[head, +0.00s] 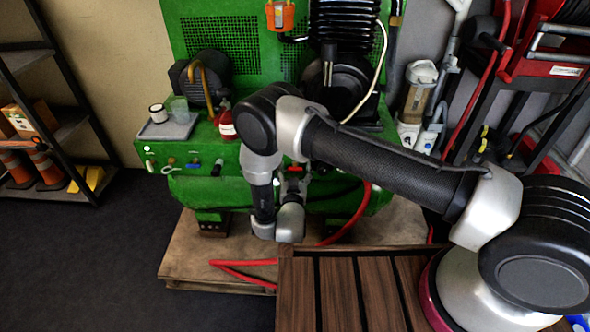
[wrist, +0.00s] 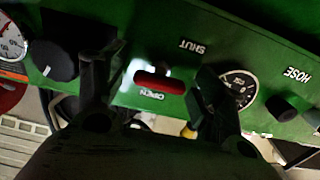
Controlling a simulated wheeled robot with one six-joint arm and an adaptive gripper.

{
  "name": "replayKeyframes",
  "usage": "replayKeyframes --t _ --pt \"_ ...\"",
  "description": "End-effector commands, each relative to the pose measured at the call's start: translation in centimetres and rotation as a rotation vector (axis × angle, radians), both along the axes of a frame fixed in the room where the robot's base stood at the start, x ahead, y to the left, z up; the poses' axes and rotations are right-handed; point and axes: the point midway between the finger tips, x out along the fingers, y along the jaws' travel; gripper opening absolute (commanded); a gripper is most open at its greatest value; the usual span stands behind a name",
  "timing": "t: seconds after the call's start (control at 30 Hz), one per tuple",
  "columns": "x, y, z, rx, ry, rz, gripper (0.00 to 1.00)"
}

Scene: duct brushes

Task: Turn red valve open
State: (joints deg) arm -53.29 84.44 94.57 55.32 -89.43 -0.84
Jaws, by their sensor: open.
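The red valve handle (wrist: 160,82) is on the green panel, lying nearly level across the wrist view. The word SHUT is printed above and to its right, and OPEN just below it. My gripper (wrist: 158,72) is open, with one dark finger to each side of the handle and a gap on both sides. No grip on the handle shows. In the head view a small red piece (head: 296,168), seemingly the same handle, shows beside my gripper, which is mostly hidden by my wrist.
A black knob (wrist: 58,60) and a gauge (wrist: 10,42) are left of the handle; another gauge (wrist: 238,88) and the HOSE knob (wrist: 281,108) are right. A red hose (head: 345,228) hangs below the green compressor (head: 190,190). A slatted wooden table (head: 340,290) stands in front.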

Motion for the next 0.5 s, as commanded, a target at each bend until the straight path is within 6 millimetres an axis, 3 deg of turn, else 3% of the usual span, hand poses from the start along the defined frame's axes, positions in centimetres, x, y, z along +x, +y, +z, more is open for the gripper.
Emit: replayKeyframes --t 0.3,0.5 --pt "0.43 0.02 0.01 0.0 0.0 0.001 0.7" --pt "0.42 0.02 0.01 0.0 0.0 0.001 0.33"
